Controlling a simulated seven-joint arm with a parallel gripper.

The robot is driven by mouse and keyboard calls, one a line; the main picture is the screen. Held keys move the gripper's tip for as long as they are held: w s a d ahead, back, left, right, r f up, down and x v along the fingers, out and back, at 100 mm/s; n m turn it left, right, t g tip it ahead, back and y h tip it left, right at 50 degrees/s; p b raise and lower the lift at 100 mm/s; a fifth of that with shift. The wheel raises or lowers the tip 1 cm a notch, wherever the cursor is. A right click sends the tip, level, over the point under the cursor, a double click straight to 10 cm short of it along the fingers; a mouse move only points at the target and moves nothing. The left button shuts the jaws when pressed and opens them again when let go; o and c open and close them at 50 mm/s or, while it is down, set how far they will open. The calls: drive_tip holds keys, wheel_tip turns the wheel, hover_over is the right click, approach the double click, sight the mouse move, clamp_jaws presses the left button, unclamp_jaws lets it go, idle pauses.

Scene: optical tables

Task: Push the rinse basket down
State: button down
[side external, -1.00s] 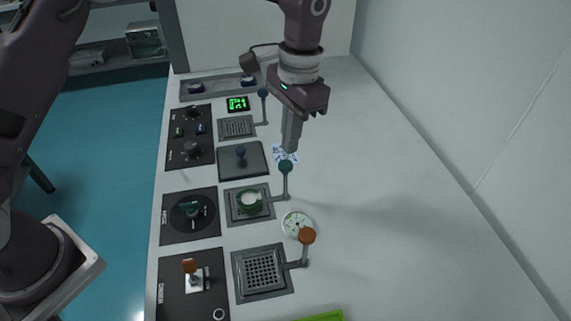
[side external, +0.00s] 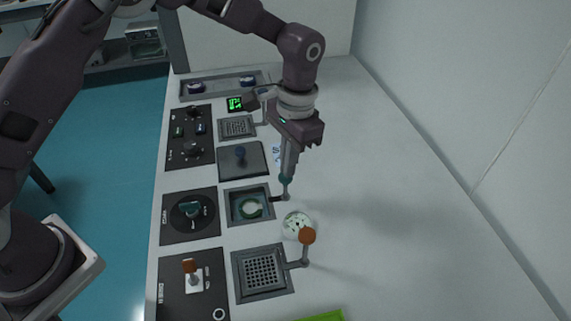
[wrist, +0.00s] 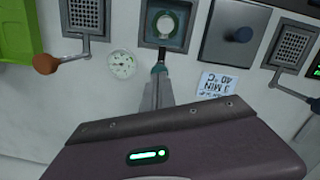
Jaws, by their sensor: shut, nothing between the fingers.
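My gripper (side external: 287,176) is shut and empty, pointing down, with its tips on the teal knob (side external: 285,182) of the middle basket's lever. In the wrist view the tips (wrist: 161,76) touch or nearly touch this teal knob (wrist: 159,67). The middle basket sits low in its square well (side external: 228,213), whose inner walls show. A green-and-white ring (side external: 251,207) lies in it, and shows in the wrist view (wrist: 165,24). Two other levered baskets stand nearby: a perforated one (side external: 262,270) with an orange knob (side external: 306,236) and a grey one (side external: 236,126). I cannot read which is labelled rinse.
A printed card (wrist: 215,83) lies on the other side. A dark plate with a blue knob (side external: 240,152) and a bright green object (side external: 320,316) are nearby. The white bench on the right is clear.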

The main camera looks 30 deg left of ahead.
wheel_tip(320, 180, down, 3)
drive_tip(key=shift+r, duration=0.2)
drive_tip(key=shift+w+d+r, duration=0.25)
drive_tip(key=shift+w+d, duration=0.1)
drive_tip(key=shift+w, duration=0.35)
drive_tip(key=shift+w+d+r, duration=0.25)
drive_tip(key=shift+w+d, duration=0.05)
drive_tip(key=shift+w, duration=0.4)
wheel_tip(320, 180, up, 7)
drive_tip(key=shift+w+d, duration=0.15)
drive_tip(key=shift+w, duration=0.15)
